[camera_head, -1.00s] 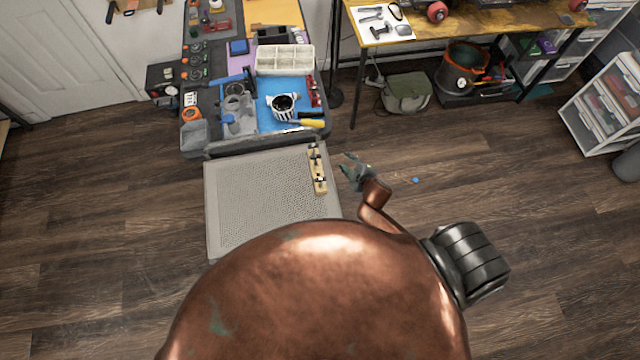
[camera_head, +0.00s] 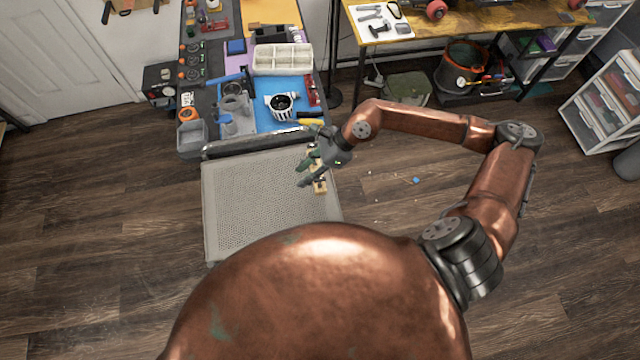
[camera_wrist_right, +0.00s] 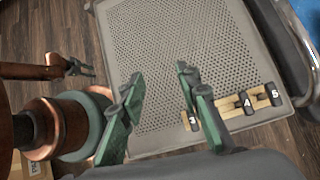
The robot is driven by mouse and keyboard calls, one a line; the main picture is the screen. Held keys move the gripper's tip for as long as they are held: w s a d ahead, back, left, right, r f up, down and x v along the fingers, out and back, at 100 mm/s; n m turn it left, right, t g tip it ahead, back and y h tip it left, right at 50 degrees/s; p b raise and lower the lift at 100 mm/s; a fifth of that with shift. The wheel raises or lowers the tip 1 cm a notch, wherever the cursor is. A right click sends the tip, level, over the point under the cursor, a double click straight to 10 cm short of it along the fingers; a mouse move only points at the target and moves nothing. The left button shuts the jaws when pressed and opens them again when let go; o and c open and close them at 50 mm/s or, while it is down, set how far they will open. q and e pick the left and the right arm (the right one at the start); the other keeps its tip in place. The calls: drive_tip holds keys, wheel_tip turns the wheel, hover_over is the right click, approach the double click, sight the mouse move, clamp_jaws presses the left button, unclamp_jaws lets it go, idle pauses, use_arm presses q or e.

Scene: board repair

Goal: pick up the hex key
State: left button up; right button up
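A pale wooden holder (camera_head: 320,187) with black pieces lies along the right side of the grey perforated cart top. In the right wrist view the holder (camera_wrist_right: 233,108) carries black pieces marked 3, 4 and 5. These may be the hex keys; I cannot make out a separate key shape. My right gripper (camera_head: 303,172) is over the cart's right side, partly covering the holder. In the wrist view its green fingers (camera_wrist_right: 160,80) are apart with nothing between them, and one finger overlaps the holder near the 3. My left gripper (camera_wrist_right: 82,68) shows small at the upper left there.
The perforated cart top (camera_head: 255,205) is otherwise clear. A metal bar (camera_head: 255,143) runs along its far edge. Beyond it is a workbench with a blue mat (camera_head: 268,117), a striped mug (camera_head: 282,104) and a white compartment tray (camera_head: 283,60).

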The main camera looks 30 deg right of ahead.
sight(321, 179)
drive_tip(key=d+f+n+h, duration=0.1)
drive_tip(key=d+f+h, duration=0.2)
drive_tip(key=d, duration=0.5)
drive_tip(key=shift+g, duration=0.3)
drive_tip(key=x, duration=0.7)
drive_tip(key=shift+s+f, duration=0.1)
drive_tip(key=shift+f, duration=0.05)
clamp_jaws()
